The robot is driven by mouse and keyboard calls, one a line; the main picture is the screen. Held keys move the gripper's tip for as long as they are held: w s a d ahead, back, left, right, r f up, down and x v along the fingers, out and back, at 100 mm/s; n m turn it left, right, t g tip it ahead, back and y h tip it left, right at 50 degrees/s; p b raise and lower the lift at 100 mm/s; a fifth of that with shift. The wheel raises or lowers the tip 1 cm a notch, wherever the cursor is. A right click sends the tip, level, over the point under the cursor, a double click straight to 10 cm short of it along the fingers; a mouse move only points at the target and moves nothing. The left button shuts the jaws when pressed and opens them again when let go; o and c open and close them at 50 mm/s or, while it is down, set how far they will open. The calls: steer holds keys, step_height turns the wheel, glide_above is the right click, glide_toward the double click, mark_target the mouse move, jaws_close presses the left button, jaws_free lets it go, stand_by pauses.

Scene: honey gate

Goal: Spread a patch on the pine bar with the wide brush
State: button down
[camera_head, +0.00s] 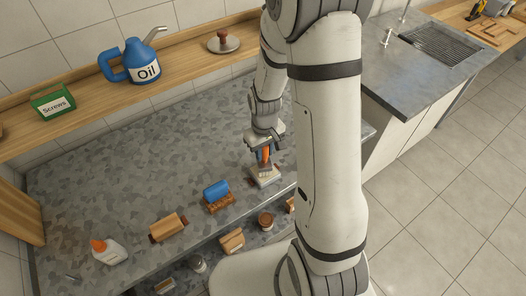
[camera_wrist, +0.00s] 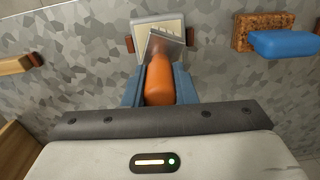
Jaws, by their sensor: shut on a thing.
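My gripper (camera_wrist: 158,88) is shut on the orange handle (camera_wrist: 159,78) of a tool with a flat, wide metal end (camera_wrist: 167,45). The tool's end is over or against a pale, grey-edged block (camera_wrist: 144,27) with brown side ends. In the head view this pale block (camera_head: 266,180) lies below my gripper (camera_head: 265,150); contact is unclear. A light wooden bar with darker ends (camera_head: 168,228), perhaps the pine bar, lies further left. Another wooden bar (camera_wrist: 14,66) shows at left in the wrist view.
A blue block (camera_head: 216,190) sits on a brown cork-like base (camera_head: 220,205) between the wooden bar and the pale block. A glue bottle (camera_head: 110,251) lies at the counter's left. An oil can (camera_head: 138,62) and green screws box (camera_head: 53,104) stand on the back shelf.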

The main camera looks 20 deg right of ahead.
steer(key=shift+r+p, duration=1.6)
steer(key=shift+r, duration=1.2)
